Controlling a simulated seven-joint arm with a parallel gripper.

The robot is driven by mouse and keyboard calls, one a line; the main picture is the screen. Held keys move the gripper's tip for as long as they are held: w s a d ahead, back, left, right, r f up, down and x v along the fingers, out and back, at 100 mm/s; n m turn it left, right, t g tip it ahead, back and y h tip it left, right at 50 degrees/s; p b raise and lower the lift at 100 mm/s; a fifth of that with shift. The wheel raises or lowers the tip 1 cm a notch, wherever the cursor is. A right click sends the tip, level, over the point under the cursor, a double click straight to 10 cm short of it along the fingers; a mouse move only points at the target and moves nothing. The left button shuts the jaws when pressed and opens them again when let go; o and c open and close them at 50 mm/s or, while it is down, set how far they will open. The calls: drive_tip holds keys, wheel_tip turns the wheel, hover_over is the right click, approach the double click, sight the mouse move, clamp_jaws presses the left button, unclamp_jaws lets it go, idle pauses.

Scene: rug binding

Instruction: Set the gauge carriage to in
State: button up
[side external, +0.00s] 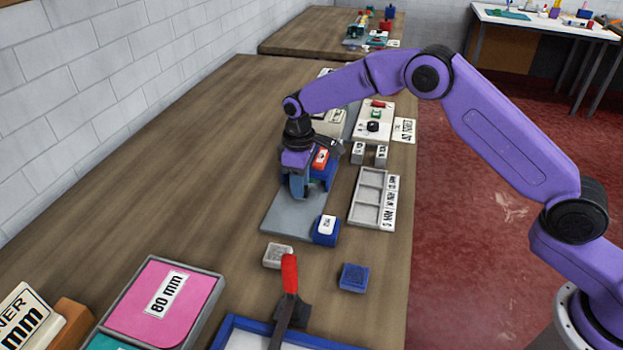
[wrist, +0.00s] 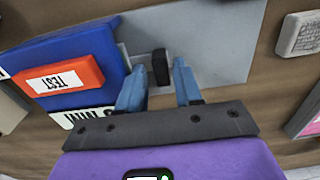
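A flat grey plate (side external: 283,222) lies on the bench, with a blue block carrying an orange TEST button (side external: 320,159) at its far end. In the wrist view, the TEST button (wrist: 58,79) sits on the blue block (wrist: 65,45) left of my gripper. A small upright black knob (wrist: 161,68), possibly the gauge carriage's handle, stands over the plate beside a pale slot or bar. My gripper (wrist: 159,66) is open, its blue fingers on either side of the knob with gaps visible. In the side view my gripper (side external: 298,190) points down over the plate and hides the knob.
A blue block with a white label (side external: 326,231) stands at the plate's near corner. A compartment tray (side external: 368,197) lies to the right. A red-handled tool (side external: 289,278), a small grey block (side external: 277,255) and a dark blue block (side external: 353,277) are nearer.

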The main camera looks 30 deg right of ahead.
drive_tip(key=s+a, duration=0.4)
drive_tip(key=s+a+r, duration=0.1)
drive_tip(key=s+a, duration=0.1)
wheel_tip(320, 180, up, 16)
drive_tip(key=s+d+n, duration=0.1)
drive_tip(key=s+d, duration=0.3)
drive_tip(key=s, duration=0.4)
drive_tip(key=s+d+r, duration=0.1)
drive_tip(key=s+d, duration=0.2)
drive_tip(key=s, duration=0.6)
drive_tip(key=shift+s+d+r+n, duration=0.15)
drive_tip(key=shift+s+d+n, duration=0.15)
drive_tip(key=shift+d+n, duration=0.1)
drive_tip(key=shift+w, duration=0.1)
drive_tip(key=w+a+f+m, duration=0.1)
drive_tip(key=w+a, duration=0.3)
drive_tip(key=w, duration=0.5)
drive_tip(key=w+a+m, duration=0.1)
drive_tip(key=w+a, duration=0.3)
drive_tip(key=w, duration=0.5)
drive_tip(key=f, duration=1.7)
drive_tip(key=shift+s+d+f, duration=0.25)
drive_tip(key=shift+f, duration=0.1)
